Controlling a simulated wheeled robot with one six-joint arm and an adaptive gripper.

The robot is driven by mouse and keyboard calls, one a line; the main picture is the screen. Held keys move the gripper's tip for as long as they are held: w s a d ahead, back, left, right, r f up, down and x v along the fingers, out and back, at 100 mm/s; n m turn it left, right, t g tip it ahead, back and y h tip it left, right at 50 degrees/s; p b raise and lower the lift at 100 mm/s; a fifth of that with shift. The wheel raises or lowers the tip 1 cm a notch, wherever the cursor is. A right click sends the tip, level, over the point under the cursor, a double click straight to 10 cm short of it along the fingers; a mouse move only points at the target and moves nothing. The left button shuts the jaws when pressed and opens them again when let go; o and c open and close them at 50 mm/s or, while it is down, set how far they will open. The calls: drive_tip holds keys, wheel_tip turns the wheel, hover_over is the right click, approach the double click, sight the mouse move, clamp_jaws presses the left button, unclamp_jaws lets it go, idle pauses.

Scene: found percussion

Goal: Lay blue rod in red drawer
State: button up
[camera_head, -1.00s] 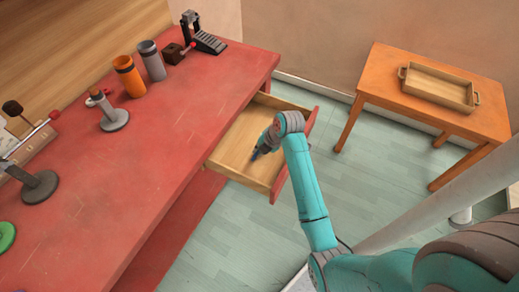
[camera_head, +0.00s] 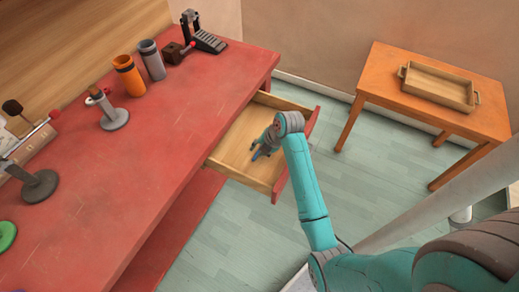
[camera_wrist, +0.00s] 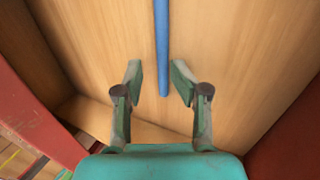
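The red drawer (camera_head: 235,148) is pulled out from the red workbench, with a pale wooden inside and a red front. The blue rod (camera_wrist: 162,45) lies on the wooden drawer floor in the wrist view, its near end between my fingertips and its far end cut off by the top edge. My gripper (camera_wrist: 159,82) is open, with a finger on each side of the rod and a gap to both.
The red workbench (camera_head: 165,150) carries an orange cup (camera_head: 129,77), a grey cup (camera_head: 152,61), a black pedal (camera_head: 205,38) and grey stands. An orange side table (camera_head: 385,85) with a wooden tray (camera_head: 438,88) stands at the right. The floor between is clear.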

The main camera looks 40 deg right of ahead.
drive_tip(key=v, duration=1.2)
drive_tip(key=shift+d, duration=0.1)
